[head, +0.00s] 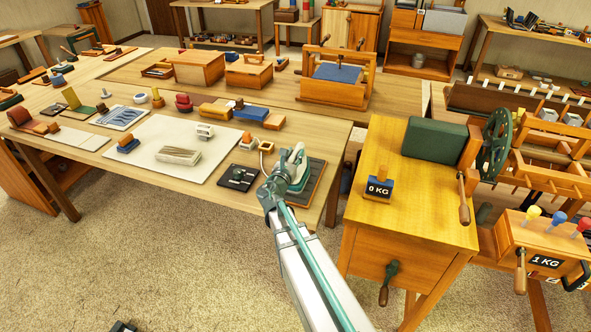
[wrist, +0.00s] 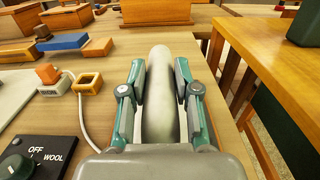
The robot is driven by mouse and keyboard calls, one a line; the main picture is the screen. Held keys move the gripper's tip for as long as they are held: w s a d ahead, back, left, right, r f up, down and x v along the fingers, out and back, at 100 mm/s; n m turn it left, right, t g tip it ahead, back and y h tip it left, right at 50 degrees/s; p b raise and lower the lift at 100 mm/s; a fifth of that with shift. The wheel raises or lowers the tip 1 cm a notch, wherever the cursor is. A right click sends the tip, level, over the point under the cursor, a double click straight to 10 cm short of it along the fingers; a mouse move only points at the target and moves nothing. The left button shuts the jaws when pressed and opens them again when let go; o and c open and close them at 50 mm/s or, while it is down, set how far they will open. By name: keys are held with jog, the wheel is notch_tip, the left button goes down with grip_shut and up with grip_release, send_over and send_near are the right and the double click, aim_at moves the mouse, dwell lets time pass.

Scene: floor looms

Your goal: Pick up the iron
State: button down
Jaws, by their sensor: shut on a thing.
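The iron (head: 299,173) is at the right front corner of the long table in the head view, at a dark rest pad (head: 310,188). Whether it touches the pad cannot be told. In the wrist view its pale rounded handle (wrist: 159,120) runs lengthwise between the fingers. My gripper (wrist: 160,80) is shut on this handle, one teal and grey finger on each side. In the head view my gripper (head: 287,166) covers part of the iron. The iron's lower body is hidden in the wrist view.
A dark dial panel (wrist: 35,155) marked OFF and WOOL lies left of the iron. A white cord and an orange square ring (wrist: 88,82) are close by. A wooden bench (head: 425,200) stands to the right across a narrow gap.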

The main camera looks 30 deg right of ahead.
jog(key=shift+r, duration=0.1)
dwell(0.3)
jog(key=shift+r, duration=1.35)
jog(key=s+a+r, duration=0.1)
jog(key=r, duration=0.1)
jog(key=s+a+r, duration=0.1)
jog(key=r, duration=0.1)
jog(key=s+a+r, duration=0.1)
jog(key=r, duration=0.1)
jog(key=shift+s+b, duration=0.35)
jog(key=shift+s, duration=0.05)
jog(key=s+a+b, duration=0.1)
jog(key=s+a+r+b, duration=0.2)
jog(key=s+b, duration=0.1)
jog(key=shift+a, duration=0.35)
